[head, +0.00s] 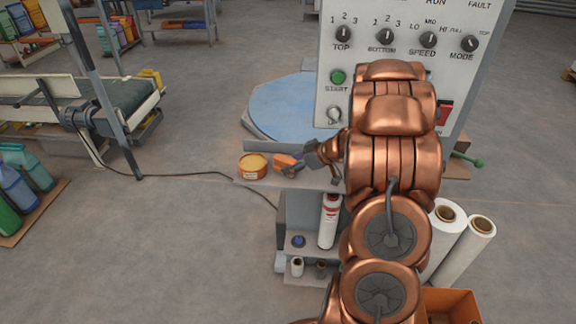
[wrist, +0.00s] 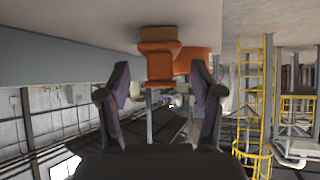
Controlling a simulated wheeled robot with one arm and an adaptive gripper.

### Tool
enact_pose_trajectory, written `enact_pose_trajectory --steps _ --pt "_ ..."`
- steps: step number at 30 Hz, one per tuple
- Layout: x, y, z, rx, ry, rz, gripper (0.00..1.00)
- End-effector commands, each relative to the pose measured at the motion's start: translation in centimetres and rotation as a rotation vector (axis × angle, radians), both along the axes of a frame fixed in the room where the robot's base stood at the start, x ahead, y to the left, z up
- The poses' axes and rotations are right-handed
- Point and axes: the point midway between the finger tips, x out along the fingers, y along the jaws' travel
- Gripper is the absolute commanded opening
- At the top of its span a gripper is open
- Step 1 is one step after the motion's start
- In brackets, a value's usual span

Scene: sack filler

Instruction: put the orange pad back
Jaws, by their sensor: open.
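The orange pad (head: 284,161) lies on the grey ledge of the machine, just left of my gripper (head: 298,165) in the head view. In the wrist view, which looks upside down, the orange pad (wrist: 158,65) has a brownish part (wrist: 160,34) against the ledge. My gripper (wrist: 162,85) is open there, with the pad centred between and beyond its dark fingers. I cannot tell whether the fingertips overlap the pad's near end. No contact shows. My arm hides part of the ledge in the head view.
A round orange tin (head: 252,168) stands left of the pad, near the ledge's edge. A blue round table (head: 295,110) is behind, and the control panel (head: 400,65) rises right of it. A white-and-red can (head: 329,220) and small items stand on a lower shelf.

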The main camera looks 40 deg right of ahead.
Motion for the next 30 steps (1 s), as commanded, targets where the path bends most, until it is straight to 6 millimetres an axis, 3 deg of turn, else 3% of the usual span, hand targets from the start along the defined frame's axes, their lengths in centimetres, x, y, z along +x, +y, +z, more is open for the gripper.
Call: enact_pose_trajectory --steps 15,30 --pt "-5.2 -2.6 4.5 -0.002 -0.001 -0.002 0.66" --pt "-6.1 -3.0 5.3 0.001 0.001 -0.001 0.66"
